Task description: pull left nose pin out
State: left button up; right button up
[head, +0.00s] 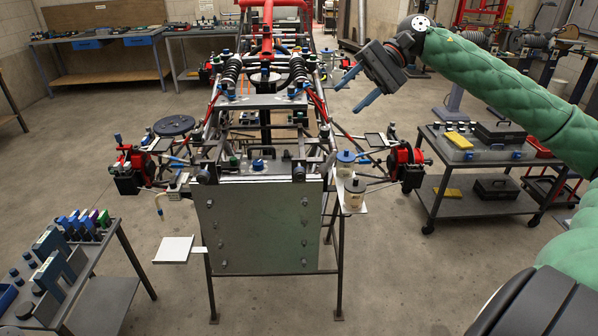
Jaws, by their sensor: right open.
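The tube chassis stands on a frame in the middle of the head view, with a grey-green nose plate (262,228) facing me. Small knobs sit along the top edge of the nose, among them a green one (233,161) and a blue one (258,164). I cannot tell which small part is the left nose pin. My right gripper (354,93) is open and empty, with two blue fingers pointing left and down. It is raised above and to the right of the nose, apart from it. My left gripper is not in view.
A small shelf with jars (350,185) juts from the nose's right side. Red and black hub assemblies stick out left (128,165) and right (402,166). A trolley (465,165) stands right, a tool cart (110,285) front left. The floor between is clear.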

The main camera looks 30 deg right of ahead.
aim_at(300, 172)
jog(key=k+j, duration=0.85)
jog(key=k, duration=0.1)
